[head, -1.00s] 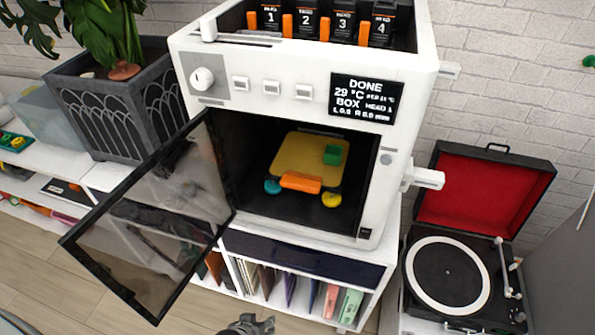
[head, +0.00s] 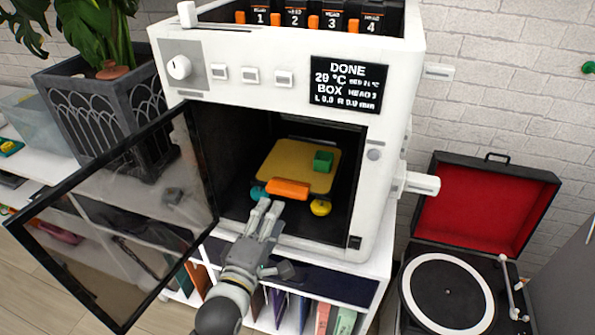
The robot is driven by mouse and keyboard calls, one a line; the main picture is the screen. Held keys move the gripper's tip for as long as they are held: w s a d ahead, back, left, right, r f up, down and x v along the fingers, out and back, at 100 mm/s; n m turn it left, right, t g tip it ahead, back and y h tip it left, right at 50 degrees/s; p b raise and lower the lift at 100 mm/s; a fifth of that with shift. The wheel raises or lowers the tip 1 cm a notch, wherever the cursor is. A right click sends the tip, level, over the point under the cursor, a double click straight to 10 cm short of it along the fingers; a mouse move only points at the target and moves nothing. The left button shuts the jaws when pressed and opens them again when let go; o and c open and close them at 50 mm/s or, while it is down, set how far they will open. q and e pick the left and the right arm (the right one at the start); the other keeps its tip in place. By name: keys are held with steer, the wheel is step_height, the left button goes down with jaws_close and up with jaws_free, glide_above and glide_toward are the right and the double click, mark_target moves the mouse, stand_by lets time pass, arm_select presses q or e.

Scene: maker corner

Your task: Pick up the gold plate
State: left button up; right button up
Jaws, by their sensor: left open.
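The gold plate (head: 290,164) lies inside the open chamber of the white printer (head: 384,225). A green block (head: 323,161) sits on its right part. An orange grip (head: 287,189) is at the plate's front edge, between a teal knob (head: 258,193) and a yellow knob (head: 320,207). My left gripper (head: 266,208) is open at the chamber's mouth, in front of and just below the orange grip, and appears apart from it. Its fingers point at the plate. My right gripper is not in view.
The printer's glass door (head: 120,220) stands open on the left, close to my left arm. A shelf with folders is below. A record player (head: 448,290) with a red-lined lid stands at the right. A planter (head: 100,115) is at the left.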

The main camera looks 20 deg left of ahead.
mark_target(285, 184)
arm_select(q)
steer(key=w, duration=0.6)
steer(key=shift+w+d+r+p, duration=0.1)
steer(key=shift+w+p, duration=0.05)
steer(key=shift+p, duration=0.15)
steer(key=w, duration=0.4)
steer(key=shift+w, duration=0.25)
jaws_close()
